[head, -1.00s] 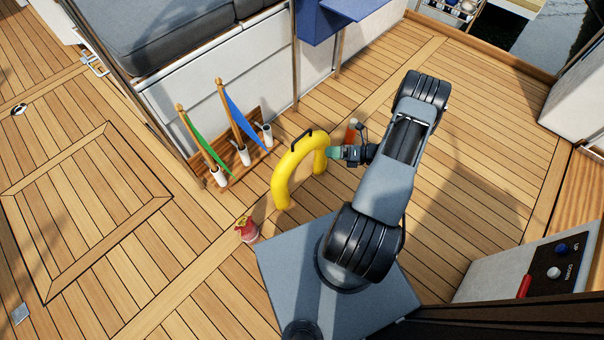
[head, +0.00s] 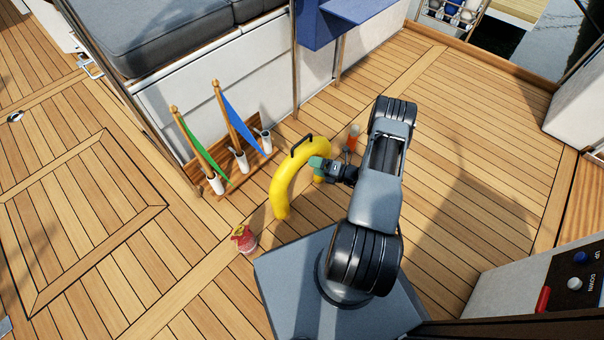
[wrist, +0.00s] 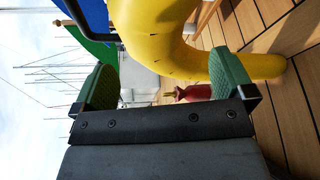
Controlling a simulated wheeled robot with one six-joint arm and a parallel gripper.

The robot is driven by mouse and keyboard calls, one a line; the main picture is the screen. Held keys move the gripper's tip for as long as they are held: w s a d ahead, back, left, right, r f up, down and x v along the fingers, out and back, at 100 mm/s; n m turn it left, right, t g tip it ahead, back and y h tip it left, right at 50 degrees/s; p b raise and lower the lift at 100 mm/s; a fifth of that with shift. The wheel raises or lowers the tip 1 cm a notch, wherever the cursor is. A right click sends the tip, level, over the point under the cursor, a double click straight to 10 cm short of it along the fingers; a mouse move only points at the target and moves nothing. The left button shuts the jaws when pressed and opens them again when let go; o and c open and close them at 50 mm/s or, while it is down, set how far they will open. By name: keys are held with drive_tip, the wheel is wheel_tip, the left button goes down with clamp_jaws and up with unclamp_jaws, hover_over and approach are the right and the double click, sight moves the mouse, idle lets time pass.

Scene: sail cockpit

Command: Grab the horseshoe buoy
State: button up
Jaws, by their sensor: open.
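The yellow horseshoe buoy (head: 283,186) stands upright on the deck in the head view, arch up, with a black handle (head: 301,146) on its top. My gripper (head: 317,163) is close to the buoy's right side in the head view, and its green tip overlaps the buoy there. In the wrist view my gripper (wrist: 165,85) has its two green fingers wide apart. The yellow buoy (wrist: 180,38) fills the space ahead of and between them. One leg passes close behind the right finger. I cannot tell whether a finger touches the buoy.
A wooden rack (head: 244,174) with green and blue flags stands behind the buoy. A red item (head: 244,239) sits on the deck at front left. An orange-red object (head: 352,137) stands behind my gripper. A bench with grey cushions (head: 160,38) is at back left. Deck at right is clear.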

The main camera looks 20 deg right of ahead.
sight(303, 164)
drive_tip(key=b+x, duration=0.1)
drive_tip(key=x, duration=0.2)
drive_tip(key=shift+a+f+b, duration=0.2)
drive_tip(key=shift+a+b, duration=0.1)
drive_tip(key=shift+a, duration=0.05)
drive_tip(key=shift+w+a, duration=0.5)
drive_tip(key=shift+w, duration=0.05)
drive_tip(key=shift+c, duration=0.5)
drive_tip(key=c, duration=1.3)
drive_tip(key=shift+r, duration=0.1)
drive_tip(key=shift+c, duration=0.5)
